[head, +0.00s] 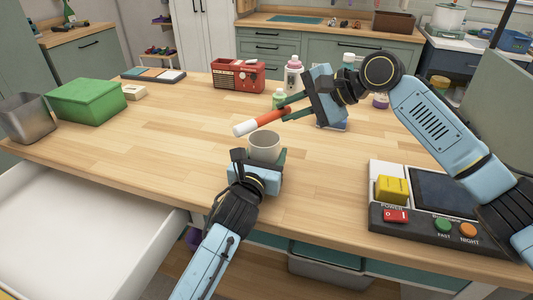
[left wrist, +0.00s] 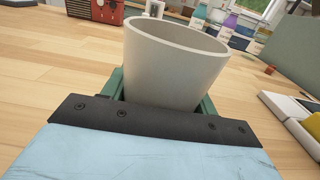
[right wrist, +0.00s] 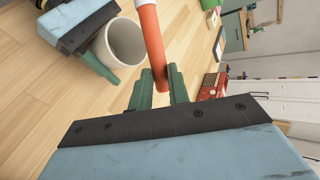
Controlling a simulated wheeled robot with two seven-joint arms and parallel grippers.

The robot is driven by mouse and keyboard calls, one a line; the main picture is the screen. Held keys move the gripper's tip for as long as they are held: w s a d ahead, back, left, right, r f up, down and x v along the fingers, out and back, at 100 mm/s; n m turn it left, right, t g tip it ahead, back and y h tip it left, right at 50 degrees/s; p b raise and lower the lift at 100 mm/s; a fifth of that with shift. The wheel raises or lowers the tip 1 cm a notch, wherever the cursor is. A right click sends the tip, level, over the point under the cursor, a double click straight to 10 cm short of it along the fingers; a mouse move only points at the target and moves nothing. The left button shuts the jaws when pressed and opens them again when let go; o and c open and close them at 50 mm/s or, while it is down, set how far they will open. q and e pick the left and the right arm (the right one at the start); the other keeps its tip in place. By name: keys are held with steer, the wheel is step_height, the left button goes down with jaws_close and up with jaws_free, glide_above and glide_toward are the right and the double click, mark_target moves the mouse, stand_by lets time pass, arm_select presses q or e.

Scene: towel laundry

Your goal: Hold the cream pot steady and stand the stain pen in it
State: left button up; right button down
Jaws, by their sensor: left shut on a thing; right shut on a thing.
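The cream pot (head: 264,146) stands upright on the wooden table, its open mouth facing up. My left gripper (head: 266,164) is shut on the pot, with a green finger on either side of it in the left wrist view (left wrist: 165,95). The stain pen (head: 262,121) is orange-red with a white end. My right gripper (head: 290,108) is shut on the pen near its orange end and holds it tilted, nearly level, above the pot and slightly behind it. The white end points left. In the right wrist view the pen (right wrist: 150,40) passes beside the empty-looking pot (right wrist: 126,42).
A red radio (head: 238,75), a pink-capped bottle (head: 293,75) and a small green bottle (head: 278,99) stand behind the pot. A green box (head: 87,101) and a metal bin (head: 27,118) are at left. A control panel (head: 430,238) is at right. The table's middle left is clear.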

steer(key=shift+f, duration=0.35)
steer(key=c, duration=1.3)
jaws_free()
steer(key=shift+o, duration=0.2)
steer(key=shift+d+r, duration=0.1)
steer(key=v, duration=1.1)
steer(key=shift+s+d+r, duration=0.15)
steer(key=shift+s+d, duration=0.05)
steer(key=shift+d, duration=0.1)
